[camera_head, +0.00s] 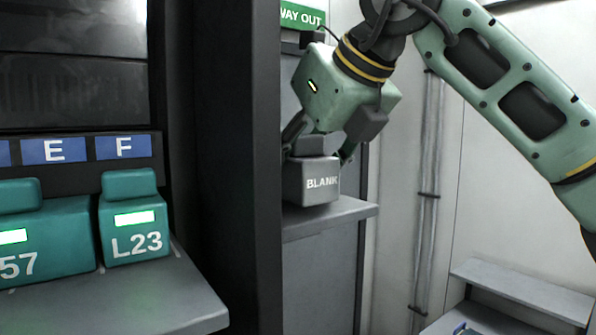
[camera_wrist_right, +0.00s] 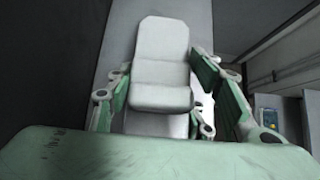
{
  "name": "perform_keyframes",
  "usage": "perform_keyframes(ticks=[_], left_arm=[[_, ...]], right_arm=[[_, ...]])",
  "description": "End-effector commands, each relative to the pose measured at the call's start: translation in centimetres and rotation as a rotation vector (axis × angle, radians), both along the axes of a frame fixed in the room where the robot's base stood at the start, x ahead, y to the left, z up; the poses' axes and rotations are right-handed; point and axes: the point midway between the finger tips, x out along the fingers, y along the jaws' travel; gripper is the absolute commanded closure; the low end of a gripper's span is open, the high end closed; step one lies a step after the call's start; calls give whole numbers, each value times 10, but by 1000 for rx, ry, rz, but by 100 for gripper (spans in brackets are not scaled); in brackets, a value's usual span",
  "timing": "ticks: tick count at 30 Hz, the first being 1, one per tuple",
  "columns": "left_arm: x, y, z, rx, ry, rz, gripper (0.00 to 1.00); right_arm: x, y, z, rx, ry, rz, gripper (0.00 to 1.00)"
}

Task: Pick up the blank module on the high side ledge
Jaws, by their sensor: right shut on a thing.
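The blank module (camera_head: 316,186) is a grey box with "BLANK" on its front and a raised grip block on top. It is at the high side ledge (camera_head: 345,211), right of the dark cabinet post; whether it touches the ledge I cannot tell. My right gripper (camera_head: 320,148) comes down from above and is shut on the module's top grip. In the right wrist view the module (camera_wrist_right: 162,60) shows pale grey between the green fingers (camera_wrist_right: 160,100). Part of the grip is hidden by the gripper. My left gripper is not in view.
A dark post (camera_head: 238,170) stands close left of the module. Teal modules, one marked L23 (camera_head: 135,222), sit on a lower left shelf (camera_head: 150,300) under blue E and F labels. A lower grey ledge (camera_head: 520,290) is at bottom right. Conduits run up the right wall.

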Motion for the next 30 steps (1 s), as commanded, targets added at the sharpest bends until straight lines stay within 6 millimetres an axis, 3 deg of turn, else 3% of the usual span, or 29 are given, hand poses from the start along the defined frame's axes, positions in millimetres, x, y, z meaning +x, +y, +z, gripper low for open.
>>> perform_keyframes(ticks=[7,10,18,24,30], left_arm=[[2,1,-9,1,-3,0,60],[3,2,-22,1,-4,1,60],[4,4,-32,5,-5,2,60],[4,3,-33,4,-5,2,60],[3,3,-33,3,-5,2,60]], right_arm=[[-1,1,31,3,-3,-1,81],[-14,-24,43,6,-5,-4,81],[-43,-74,80,5,-3,-2,81],[-54,-95,95,3,-3,-1,81],[-58,-102,99,1,-1,0,81]])
